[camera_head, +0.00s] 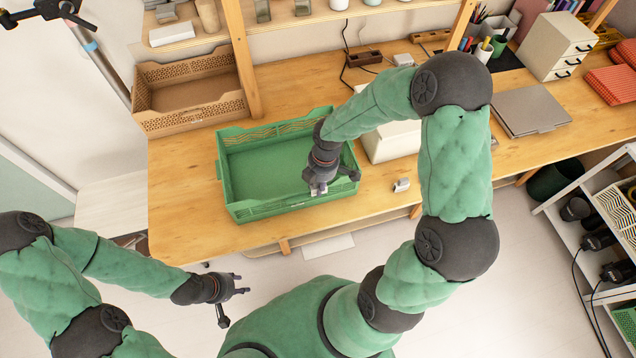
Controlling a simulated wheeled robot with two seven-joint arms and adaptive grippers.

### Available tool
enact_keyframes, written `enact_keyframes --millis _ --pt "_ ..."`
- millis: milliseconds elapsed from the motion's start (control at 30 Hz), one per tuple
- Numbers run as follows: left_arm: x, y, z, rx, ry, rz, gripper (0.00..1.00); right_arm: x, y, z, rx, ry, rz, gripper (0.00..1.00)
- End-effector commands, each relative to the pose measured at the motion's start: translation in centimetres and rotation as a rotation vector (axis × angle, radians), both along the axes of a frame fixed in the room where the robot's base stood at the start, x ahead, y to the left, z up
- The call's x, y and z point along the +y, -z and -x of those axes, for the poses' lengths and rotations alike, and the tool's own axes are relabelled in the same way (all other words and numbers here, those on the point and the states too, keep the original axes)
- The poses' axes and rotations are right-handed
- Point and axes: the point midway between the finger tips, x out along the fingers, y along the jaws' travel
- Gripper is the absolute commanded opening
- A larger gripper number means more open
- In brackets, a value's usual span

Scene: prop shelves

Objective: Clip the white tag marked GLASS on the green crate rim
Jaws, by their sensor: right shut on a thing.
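The green crate (226,165) stands empty on the wooden table, with its open top facing up. My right gripper (318,190) points down at the crate's front rim, toward its right end. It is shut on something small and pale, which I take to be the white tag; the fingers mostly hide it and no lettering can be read. I cannot tell whether the tag touches the rim. My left gripper (240,292) is open and empty, in front of the table and away from the crate.
A small grey-white item (401,185) lies on the table right of the crate. A white box (392,147) stands behind it, partly hidden by my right arm. A brown crate (190,92) is at the back left. A grey laptop-like slab (530,110) lies to the right.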

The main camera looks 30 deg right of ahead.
Motion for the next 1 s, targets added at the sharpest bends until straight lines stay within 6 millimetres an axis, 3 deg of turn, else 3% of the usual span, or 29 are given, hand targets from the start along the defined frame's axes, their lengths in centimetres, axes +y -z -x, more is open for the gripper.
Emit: enact_keyframes --millis 933,967,1000 --pt "0.00 0.10 -0.01 0.000 0.000 0.000 0.40 0.00 0.24 -0.01 0.000 0.000 0.000 0.13" --pt "0.00 0.10 -0.01 0.000 0.000 0.000 0.40 0.00 0.24 -0.01 0.000 0.000 0.000 0.33" --pt "0.00 0.10 -0.01 0.000 0.000 0.000 0.40 0.00 0.24 -0.01 0.000 0.000 0.000 0.44"
